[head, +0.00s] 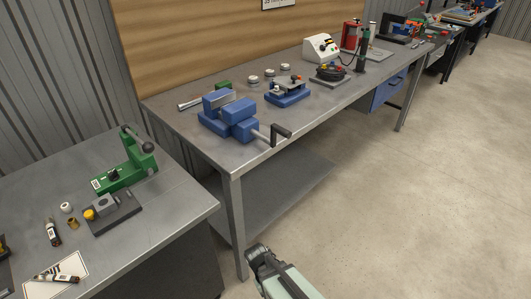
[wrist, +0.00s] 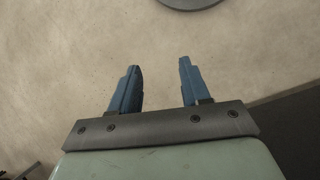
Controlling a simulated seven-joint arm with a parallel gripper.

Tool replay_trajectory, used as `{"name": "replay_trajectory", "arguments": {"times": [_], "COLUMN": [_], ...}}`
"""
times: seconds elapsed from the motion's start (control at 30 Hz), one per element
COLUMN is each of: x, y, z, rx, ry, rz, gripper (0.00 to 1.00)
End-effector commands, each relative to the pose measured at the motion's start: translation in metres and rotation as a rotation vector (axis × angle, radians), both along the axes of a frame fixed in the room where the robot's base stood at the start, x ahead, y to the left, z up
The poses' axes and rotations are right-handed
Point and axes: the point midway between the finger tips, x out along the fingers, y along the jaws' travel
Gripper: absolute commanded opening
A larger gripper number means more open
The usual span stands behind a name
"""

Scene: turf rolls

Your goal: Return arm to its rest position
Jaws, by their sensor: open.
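In the wrist view my gripper (wrist: 160,88) points at the bare concrete floor. Its two blue fingers are apart with nothing between them. In the head view part of my pale green arm (head: 285,283) shows at the bottom, over the floor in front of the workbench. The fingers cannot be made out in that view.
A long grey workbench (head: 185,121) carries a blue vise (head: 232,115), a blue fixture (head: 288,93) and a white box device (head: 322,47). A nearer bench (head: 180,205) at left holds a green press (head: 125,170) and small parts. The floor (head: 400,210) at right is clear.

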Motion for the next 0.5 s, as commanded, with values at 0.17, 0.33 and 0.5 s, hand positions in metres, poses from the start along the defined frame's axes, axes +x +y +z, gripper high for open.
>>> {"name": "replay_trajectory", "arguments": {"times": [0.17, 0.33, 0.5], "x": [-0.03, -0.064, -0.101], "y": [-0.046, -0.081, -0.107], "z": [-0.035, -0.063, -0.087], "rx": [0.028, 0.062, 0.098], "ry": [0.067, 0.122, 0.17], "rz": [-0.115, -0.224, -0.334], "gripper": [0.47, 0.47, 0.47]}}
